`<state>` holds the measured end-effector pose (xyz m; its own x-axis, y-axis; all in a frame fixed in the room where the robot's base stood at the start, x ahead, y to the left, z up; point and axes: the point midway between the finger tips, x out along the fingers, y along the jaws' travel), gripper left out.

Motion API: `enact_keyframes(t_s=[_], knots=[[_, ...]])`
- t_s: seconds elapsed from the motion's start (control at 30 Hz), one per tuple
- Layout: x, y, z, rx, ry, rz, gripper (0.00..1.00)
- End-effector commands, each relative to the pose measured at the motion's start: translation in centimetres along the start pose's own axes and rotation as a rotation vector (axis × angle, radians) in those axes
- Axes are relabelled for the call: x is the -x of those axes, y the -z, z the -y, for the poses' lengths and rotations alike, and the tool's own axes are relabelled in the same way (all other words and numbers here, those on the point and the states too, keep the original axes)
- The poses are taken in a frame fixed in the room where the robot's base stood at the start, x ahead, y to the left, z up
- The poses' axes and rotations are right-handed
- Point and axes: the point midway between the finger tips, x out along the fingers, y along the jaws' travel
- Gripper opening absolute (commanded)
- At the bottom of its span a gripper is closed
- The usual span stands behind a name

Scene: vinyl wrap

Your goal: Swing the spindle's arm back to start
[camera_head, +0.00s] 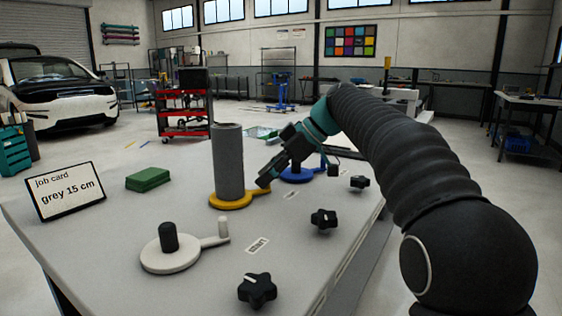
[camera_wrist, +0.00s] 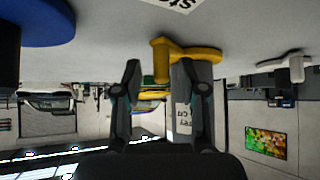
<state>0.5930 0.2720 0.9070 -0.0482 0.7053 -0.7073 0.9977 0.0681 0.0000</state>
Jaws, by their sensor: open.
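The yellow spindle (camera_head: 228,201) carries a tall grey roll (camera_head: 229,160) standing upright. Its yellow arm points right, toward my gripper (camera_head: 265,182), and the arm's end is partly hidden by it. In the wrist view, which looks upside down, the yellow arm and its upright peg (camera_wrist: 160,58) show in the gap ahead of my fingers. My gripper (camera_wrist: 158,78) is open, with one finger on each side of that gap. I cannot tell whether a finger touches the peg. A small start label (camera_head: 290,195) lies on the table right of the yellow arm.
A white spindle (camera_head: 170,252) with a short black post stands in front, and a blue spindle (camera_head: 296,175) stands behind my gripper. Black star knobs (camera_head: 257,290) line the table's right side. A job card (camera_head: 65,191) reading "grey 15 cm" and a green block (camera_head: 148,179) are left.

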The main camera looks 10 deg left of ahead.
Motion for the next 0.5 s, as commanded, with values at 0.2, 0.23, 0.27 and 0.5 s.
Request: enact_keyframes(t_s=[0.2, 0.23, 0.27, 0.5], knots=[[3.6, -0.1, -0.1, 0.0, -0.006, 0.0, 0.41], [4.3, -0.1, -0.1, 0.0, -0.005, 0.0, 0.41], [4.9, -0.1, -0.2, 0.0, -0.006, 0.0, 0.41], [9.3, -0.1, -0.2, 0.0, -0.004, 0.0, 0.41]])
